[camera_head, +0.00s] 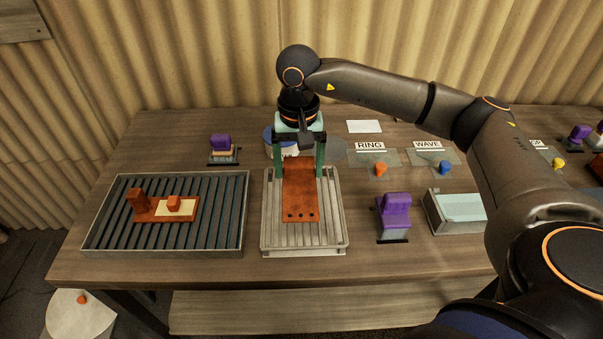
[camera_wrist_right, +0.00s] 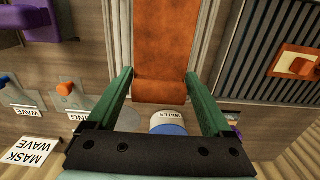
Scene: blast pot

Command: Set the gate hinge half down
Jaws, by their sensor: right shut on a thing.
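The gate hinge half (camera_head: 300,203) is a rust-orange plate with several dark holes near its front end. It lies over the slatted grey tray (camera_head: 339,240) in the middle of the table; whether it touches the slats I cannot tell. My right gripper (camera_head: 300,172) comes from above and is shut on the plate's far end, one green finger at each side. In the right wrist view the plate (camera_wrist_right: 166,45) runs between the fingers of my right gripper (camera_wrist_right: 160,95). My left gripper is not in view.
A dark grated tray (camera_head: 100,240) at left holds a rust piece with a cream patch (camera_head: 176,210). A purple-topped block (camera_head: 396,212) and a glass-like box (camera_head: 458,208) stand at right. Behind are RING (camera_head: 370,146) and WAVE (camera_head: 428,145) cards, and a WATER tub (camera_wrist_right: 167,124).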

